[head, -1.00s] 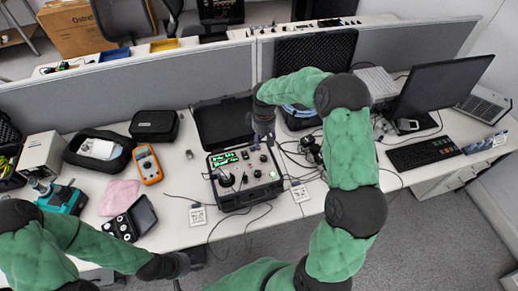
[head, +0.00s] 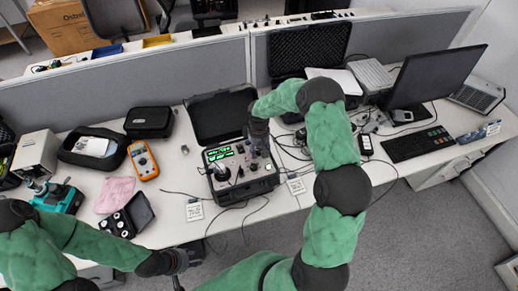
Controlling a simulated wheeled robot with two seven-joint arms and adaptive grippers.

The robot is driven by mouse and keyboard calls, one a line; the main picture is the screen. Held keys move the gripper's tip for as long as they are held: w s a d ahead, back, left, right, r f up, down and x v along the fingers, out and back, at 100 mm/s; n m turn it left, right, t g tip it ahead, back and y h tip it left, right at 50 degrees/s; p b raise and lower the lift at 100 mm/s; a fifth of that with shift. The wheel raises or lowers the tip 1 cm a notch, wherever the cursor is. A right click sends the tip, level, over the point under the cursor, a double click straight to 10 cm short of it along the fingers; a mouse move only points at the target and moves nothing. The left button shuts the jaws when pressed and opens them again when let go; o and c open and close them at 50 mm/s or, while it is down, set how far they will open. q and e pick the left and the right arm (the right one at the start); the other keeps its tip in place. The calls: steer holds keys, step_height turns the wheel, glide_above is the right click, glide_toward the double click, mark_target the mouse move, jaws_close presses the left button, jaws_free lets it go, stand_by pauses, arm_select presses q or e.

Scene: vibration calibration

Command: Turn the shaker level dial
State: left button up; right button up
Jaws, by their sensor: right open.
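The shaker unit (head: 268,184) is an open black case on the desk, with its lid raised behind it. Its panel carries green lit displays (head: 218,154), a round dark piece with a post (head: 222,173) at left and several small knobs. My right gripper (head: 259,152) points down at the upper right of the panel, open, and covers part of it. I cannot tell which knob is the level dial or whether the fingers touch one. My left gripper (head: 186,262) is low, in front of the desk edge and away from the unit; its fingers are too unclear to read.
An orange multimeter (head: 143,160), a pink cloth (head: 115,194) and a small open black box (head: 128,216) lie left of the unit. Cables run around its front and right. A monitor (head: 437,75) and keyboard (head: 417,143) stand at right. A grey partition (head: 150,80) runs behind.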

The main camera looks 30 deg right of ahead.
jaws_close()
steer(key=shift+n, duration=1.3)
steer(key=n, duration=0.3)
steer(key=shift+n, duration=0.3)
steer(key=n, duration=0.3)
steer(key=shift+n, duration=1.8)
